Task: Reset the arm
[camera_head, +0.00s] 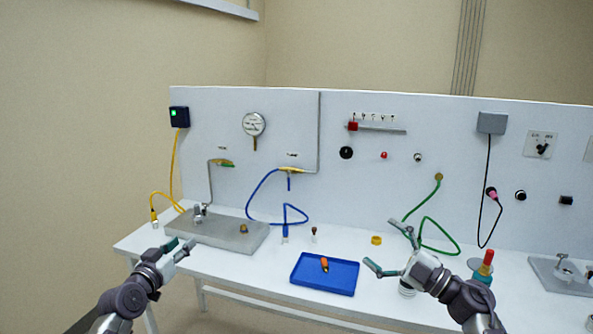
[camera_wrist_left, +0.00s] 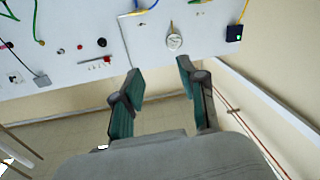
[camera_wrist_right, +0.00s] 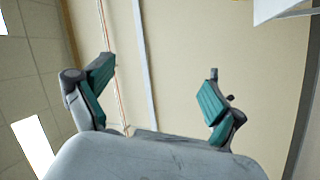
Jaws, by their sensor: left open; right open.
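My left gripper (camera_head: 182,248) is open and empty in the head view, in front of the grey metal plate at the left of the bench. It also shows open in the left wrist view (camera_wrist_left: 160,78), with the panel beyond its fingers. My right gripper (camera_head: 385,247) is open and empty in the head view, to the right of the blue tray (camera_head: 341,289). In the right wrist view (camera_wrist_right: 158,82) its fingers are spread with only bare wall beyond them.
The white bench (camera_head: 220,265) stands against a white panel (camera_head: 290,130) with a gauge (camera_head: 254,124), knobs and hoses. An orange-handled item (camera_head: 325,265) lies in the tray. A red-capped bottle (camera_head: 485,266) stands near my right arm. A metal plate (camera_head: 235,238) sits at left.

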